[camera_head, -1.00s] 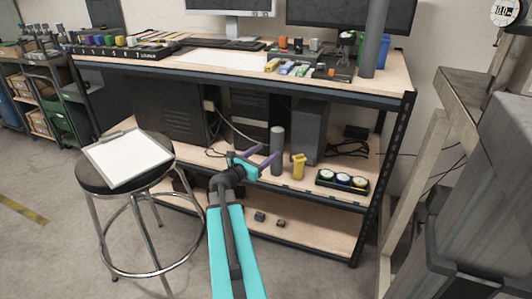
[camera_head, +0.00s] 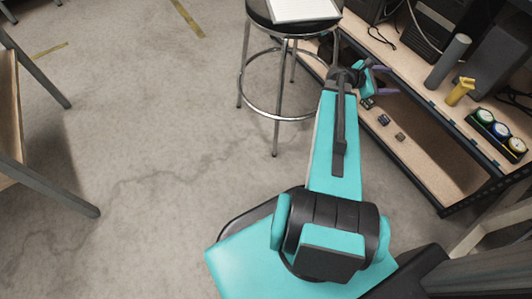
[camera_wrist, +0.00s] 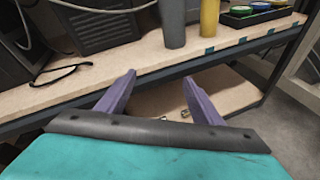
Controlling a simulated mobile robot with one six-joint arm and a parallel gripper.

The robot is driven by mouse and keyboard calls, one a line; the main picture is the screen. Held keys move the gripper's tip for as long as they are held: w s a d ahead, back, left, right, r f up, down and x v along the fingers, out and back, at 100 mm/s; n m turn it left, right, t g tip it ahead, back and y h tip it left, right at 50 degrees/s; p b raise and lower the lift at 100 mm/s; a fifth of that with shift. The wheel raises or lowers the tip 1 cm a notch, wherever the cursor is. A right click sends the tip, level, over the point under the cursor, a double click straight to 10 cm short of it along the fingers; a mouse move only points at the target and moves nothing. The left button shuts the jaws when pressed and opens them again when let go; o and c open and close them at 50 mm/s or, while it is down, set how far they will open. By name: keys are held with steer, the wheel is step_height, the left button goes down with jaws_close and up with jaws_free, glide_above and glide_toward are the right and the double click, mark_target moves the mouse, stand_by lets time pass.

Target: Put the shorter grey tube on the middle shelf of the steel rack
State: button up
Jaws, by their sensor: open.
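The shorter grey tube (camera_head: 448,62) stands upright on the middle shelf (camera_head: 408,60) of the dark-framed steel rack, left of a yellow object (camera_head: 460,91). It also shows at the top of the wrist view (camera_wrist: 173,24). My gripper (camera_head: 390,82) is in front of the shelf's front edge, short of the tube and apart from it. Its two purple fingers (camera_wrist: 158,82) are spread with nothing between them. The taller grey tube is out of view now.
A tray of round gauges (camera_head: 497,132) sits right of the yellow object. Small dark blocks (camera_head: 384,119) lie on the lower shelf (camera_head: 430,148). A round stool (camera_head: 278,112) with a clipboard stands left of my arm. Black glasses (camera_wrist: 60,74) lie on the middle shelf.

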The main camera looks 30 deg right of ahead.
steer(key=w+a+f+m+y, duration=0.2)
steer(key=a+f+m+y, duration=0.15)
steer(key=a+f, duration=1.05)
steer(key=w+a+f+m+y, duration=0.1)
steer(key=a+f+m+y, duration=0.25)
steer(key=a+f, duration=1)
steer(key=s+a+f+m+y, duration=0.1)
steer(key=s+a, duration=0.3)
steer(key=a, duration=0.6)
steer(key=s+a+f+m+g+y, duration=0.1)
steer(key=s+a+f+m+y, duration=0.1)
steer(key=a, duration=0.9)
steer(key=s+a+f+m+y, duration=0.2)
steer(key=s+a+f+y, duration=0.1)
steer(key=a, duration=0.8)
steer(key=s+y, duration=0.1)
steer(key=s, duration=0.1)
steer(key=shift+s+a+f+g, duration=0.2)
steer(key=shift+s+a+g, duration=0.1)
steer(key=shift+g, duration=0.1)
steer(key=shift+r, duration=0.15)
